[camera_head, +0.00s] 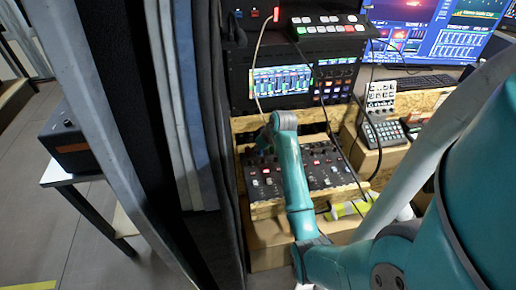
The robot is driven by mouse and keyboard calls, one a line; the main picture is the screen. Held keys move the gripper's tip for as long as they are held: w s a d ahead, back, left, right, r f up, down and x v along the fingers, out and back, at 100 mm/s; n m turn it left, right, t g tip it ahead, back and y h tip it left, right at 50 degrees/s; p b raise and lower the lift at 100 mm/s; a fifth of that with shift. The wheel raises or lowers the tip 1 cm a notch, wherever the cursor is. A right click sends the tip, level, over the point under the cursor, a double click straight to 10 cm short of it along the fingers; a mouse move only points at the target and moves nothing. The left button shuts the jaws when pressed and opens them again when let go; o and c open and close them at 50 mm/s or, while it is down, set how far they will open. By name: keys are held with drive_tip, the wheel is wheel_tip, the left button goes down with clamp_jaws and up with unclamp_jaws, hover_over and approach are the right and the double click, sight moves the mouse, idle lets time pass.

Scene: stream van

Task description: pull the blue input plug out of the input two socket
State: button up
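My teal arm reaches in from the lower right, over a panel of knobs and sliders (322,166). My gripper (262,140) is a small dark shape just left of the wrist, over the panel's far left edge. Its fingers are too small and covered to tell whether they are open or hold anything. I cannot make out the blue input plug or the input two socket with certainty. Small blue spots (238,13) and a red upright piece (276,14) show on the dark unit at the top, left of the video switcher (327,24).
A pale cable (257,62) hangs from the top unit past a rack screen (280,80) toward my wrist. Black cables (366,110) hang to the right. Curtains (190,110) stand close on the left. A keypad (382,133) and monitors (435,30) are at the right.

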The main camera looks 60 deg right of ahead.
clamp_jaws()
drive_tip(key=shift+c, duration=1.8)
unclamp_jaws()
drive_tip(key=shift+r, duration=1.7)
clamp_jaws()
drive_tip(key=shift+r, duration=1.35)
